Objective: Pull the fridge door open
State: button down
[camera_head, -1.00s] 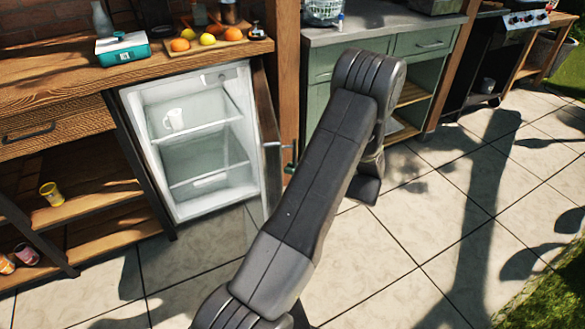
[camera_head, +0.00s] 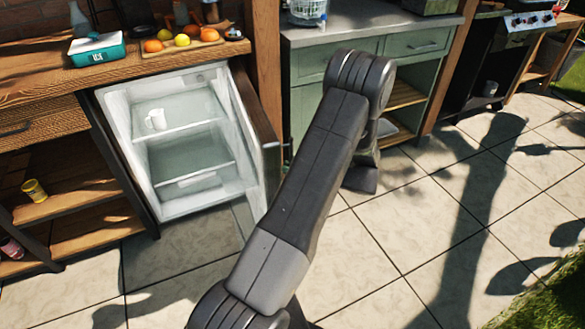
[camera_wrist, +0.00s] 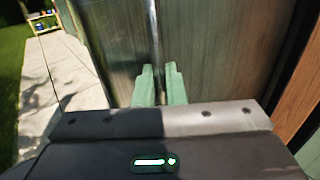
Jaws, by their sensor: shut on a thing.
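The fridge (camera_head: 150,205) stands under the wooden counter with its door open and its pale interior in view. The door (camera_head: 257,115) stands out from the right side of the fridge, its inner face partly showing. In the wrist view, the metal handle (camera_wrist: 154,40) runs up the door's outer face (camera_wrist: 205,50). My gripper (camera_wrist: 160,75) is shut on this handle, a green finger on either side. In the head view, my arm hides most of the gripper.
Open shelves (camera_head: 80,230) stand left of the fridge. A wooden post (camera_head: 266,60) and a green cabinet (camera_head: 310,95) are to the right. The tiled floor (camera_head: 390,240) in front is clear.

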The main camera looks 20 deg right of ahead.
jog(key=shift+w, duration=0.1)
jog(key=c, duration=1.7)
grip_release()
jog(key=v, duration=1.3)
jog(key=shift+s+d+p, duration=0.25)
jog(key=shift+d+p, duration=0.05)
jog(key=shift+d, duration=0.05)
jog(key=shift+a, duration=0.1)
jog(key=x, duration=1.3)
jog(key=shift+w+a+b, duration=0.2)
jog(key=shift+a+b, duration=0.1)
jog(key=shift+a, duration=0.05)
